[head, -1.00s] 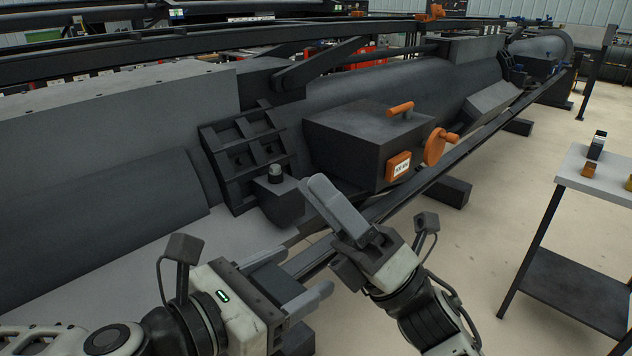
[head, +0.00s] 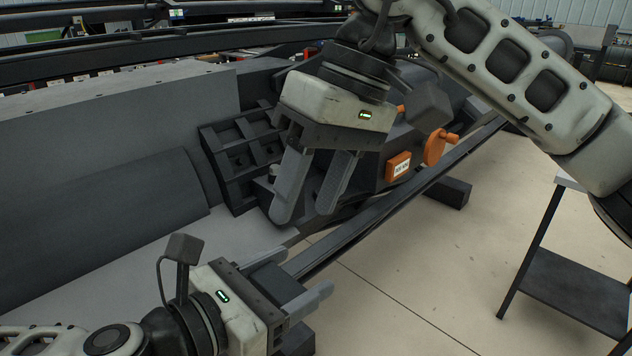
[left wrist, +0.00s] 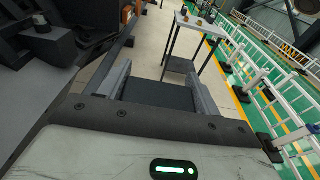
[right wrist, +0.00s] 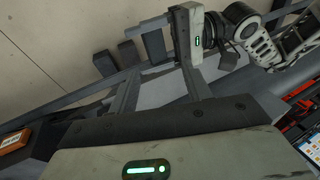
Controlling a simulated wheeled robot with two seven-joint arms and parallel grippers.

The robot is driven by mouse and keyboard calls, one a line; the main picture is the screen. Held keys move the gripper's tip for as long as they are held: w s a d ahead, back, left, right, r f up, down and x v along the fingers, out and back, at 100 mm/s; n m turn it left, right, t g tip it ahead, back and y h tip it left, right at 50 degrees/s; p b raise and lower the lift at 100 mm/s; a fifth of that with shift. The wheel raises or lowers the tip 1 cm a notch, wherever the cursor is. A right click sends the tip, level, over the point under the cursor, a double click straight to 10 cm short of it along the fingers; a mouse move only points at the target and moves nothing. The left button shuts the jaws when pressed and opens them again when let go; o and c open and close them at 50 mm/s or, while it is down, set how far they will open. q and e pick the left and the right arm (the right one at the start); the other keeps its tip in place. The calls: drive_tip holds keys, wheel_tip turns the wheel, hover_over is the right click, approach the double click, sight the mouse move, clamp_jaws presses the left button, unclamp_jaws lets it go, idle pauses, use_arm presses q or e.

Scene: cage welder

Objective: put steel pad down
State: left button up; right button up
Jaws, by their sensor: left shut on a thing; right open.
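The steel pad (head: 274,283) is a dark flat-faced block held between the fingers of my left gripper (head: 307,270), low in the head view. The left wrist view also shows the pad (left wrist: 155,93) between both fingers. My left gripper is shut on it and holds it beside the long rail, over the floor side; I see no surface touching under it. My right gripper (head: 305,207) is open and empty, fingers pointing down, in front of the dark ribbed bracket. The right wrist view shows its two fingers apart, with my left gripper (right wrist: 188,35) beyond them.
The dark ribbed bracket (head: 232,155) and a grey box with an orange handwheel (head: 437,147) stand behind my right gripper. A pale flat ledge (head: 150,262) lies left of my left gripper. A side table (head: 565,292) stands at the right.

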sight(282, 280)
drive_tip(key=shift+h, duration=0.3)
drive_tip(key=x, duration=1.1)
drive_tip(key=shift+w+f, duration=0.25)
drive_tip(key=shift+w, duration=0.15)
drive_tip(key=shift+c, duration=0.3)
drive_tip(key=c, duration=0.9)
use_arm(q)
drive_tip(key=o, duration=1.2)
drive_tip(key=shift+c, duration=0.2)
use_arm(e)
clamp_jaws()
